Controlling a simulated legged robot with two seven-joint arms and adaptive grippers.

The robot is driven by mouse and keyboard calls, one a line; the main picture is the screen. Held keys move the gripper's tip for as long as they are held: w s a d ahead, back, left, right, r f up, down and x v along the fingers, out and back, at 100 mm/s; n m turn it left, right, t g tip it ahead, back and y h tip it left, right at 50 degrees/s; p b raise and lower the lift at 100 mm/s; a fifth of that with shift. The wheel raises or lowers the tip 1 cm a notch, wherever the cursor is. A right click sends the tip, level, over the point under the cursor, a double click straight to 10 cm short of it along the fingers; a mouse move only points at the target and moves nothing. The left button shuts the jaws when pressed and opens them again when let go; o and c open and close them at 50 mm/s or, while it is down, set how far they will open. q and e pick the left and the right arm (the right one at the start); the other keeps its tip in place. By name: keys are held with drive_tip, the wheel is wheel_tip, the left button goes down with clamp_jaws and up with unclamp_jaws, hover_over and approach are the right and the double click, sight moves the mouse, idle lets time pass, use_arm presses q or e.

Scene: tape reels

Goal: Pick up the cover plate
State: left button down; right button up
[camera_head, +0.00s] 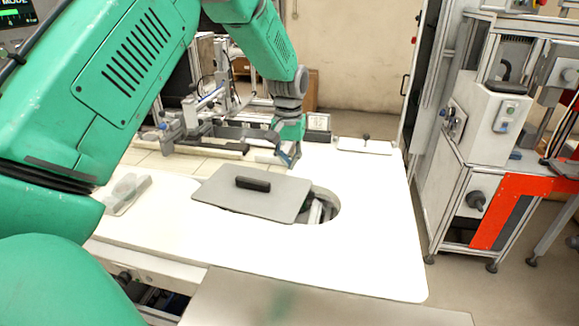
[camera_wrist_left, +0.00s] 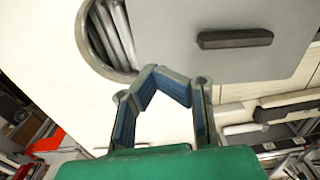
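The cover plate (camera_head: 225,191) is a flat grey plate with rounded corners and a dark bar handle (camera_head: 253,184) on top. It lies on the white table, partly over an oval opening (camera_head: 322,207). In the left wrist view the cover plate (camera_wrist_left: 225,75) fills the upper right, with its handle (camera_wrist_left: 235,38) right of the fingers. My left gripper (camera_head: 290,157) is just behind the plate's far right edge, apart from the handle. In the wrist view its fingertips (camera_wrist_left: 155,72) bend inward and appear to meet, with nothing between them. My right gripper is not in view.
A clear plastic tray (camera_head: 127,193) sits at the table's left. Metal fixtures (camera_head: 205,115) stand along the back, near my left arm. A grey machine with a red panel (camera_head: 508,210) stands to the right. The table's (camera_head: 375,235) right side is clear.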

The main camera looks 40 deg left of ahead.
use_arm(q)
drive_tip(key=shift+c, duration=2.3)
unclamp_jaws()
drive_tip(key=shift+s+a, duration=0.1)
drive_tip(key=shift+a, duration=0.25)
drive_tip(key=shift+r, duration=0.1)
